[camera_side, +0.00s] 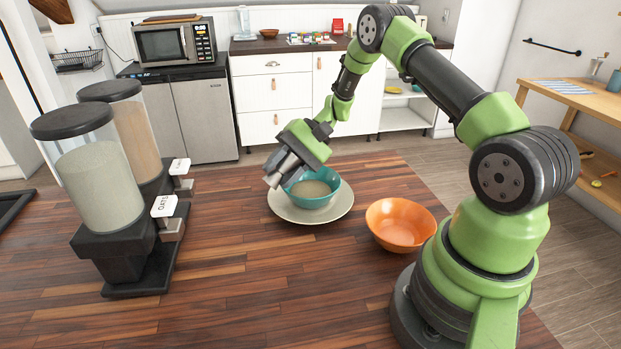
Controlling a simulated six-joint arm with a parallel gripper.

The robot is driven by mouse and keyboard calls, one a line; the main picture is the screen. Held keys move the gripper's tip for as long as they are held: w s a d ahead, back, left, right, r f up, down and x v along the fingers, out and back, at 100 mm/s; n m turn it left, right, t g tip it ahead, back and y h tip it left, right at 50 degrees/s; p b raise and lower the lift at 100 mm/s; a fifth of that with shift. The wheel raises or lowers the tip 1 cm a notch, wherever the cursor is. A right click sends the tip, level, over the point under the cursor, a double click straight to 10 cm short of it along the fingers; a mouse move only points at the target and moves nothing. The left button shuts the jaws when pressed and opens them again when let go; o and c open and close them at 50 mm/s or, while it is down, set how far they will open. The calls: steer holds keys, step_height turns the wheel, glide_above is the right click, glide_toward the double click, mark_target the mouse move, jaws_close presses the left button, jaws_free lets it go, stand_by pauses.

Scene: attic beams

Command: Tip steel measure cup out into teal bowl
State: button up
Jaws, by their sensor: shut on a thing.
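The teal bowl (318,201) stands upright on a pale plate (285,211) on the wooden table. Pale grainy contents show inside it. My gripper (284,168) is over the bowl's left rim, slanting down to the left. It is shut on the steel measure cup (273,180), a small grey metal shape at the jaw ends, partly hidden by the jaws. The cup looks tilted, but I cannot make out its mouth or whether anything is in it.
An orange bowl (400,224), seemingly empty, stands right of the plate, near my base. Two dispensers with clear hoppers, one in front (100,185) and one behind (135,130), stand at the left. The table between dispensers and plate is clear.

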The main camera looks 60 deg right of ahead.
steer(key=shift+r+h, duration=0.7)
steer(key=shift+h, duration=0.3)
steer(key=shift+a+f+g+h, duration=0.25)
steer(key=shift+g+h, duration=0.35)
steer(key=shift+h, duration=0.4)
steer(key=shift+w+a+h, duration=0.25)
steer(key=shift+a+h, duration=0.3)
steer(key=shift+h, duration=0.25)
steer(key=shift+w+a+f+g+h, duration=0.15)
steer(key=shift+a+f+g+h, duration=0.3)
steer(key=shift+f+h, duration=0.45)
steer(key=shift+w+a+f+g+h, duration=0.2)
steer(key=shift+a+f+g+h, duration=0.1)
steer(key=shift+a+f+h, duration=0.45)
steer(key=shift+w+a+f+g+h, duration=0.15)
steer(key=shift+a+f+g+h, duration=0.25)
steer(key=shift+f+h, duration=0.6)
steer(key=shift+r, duration=0.1)
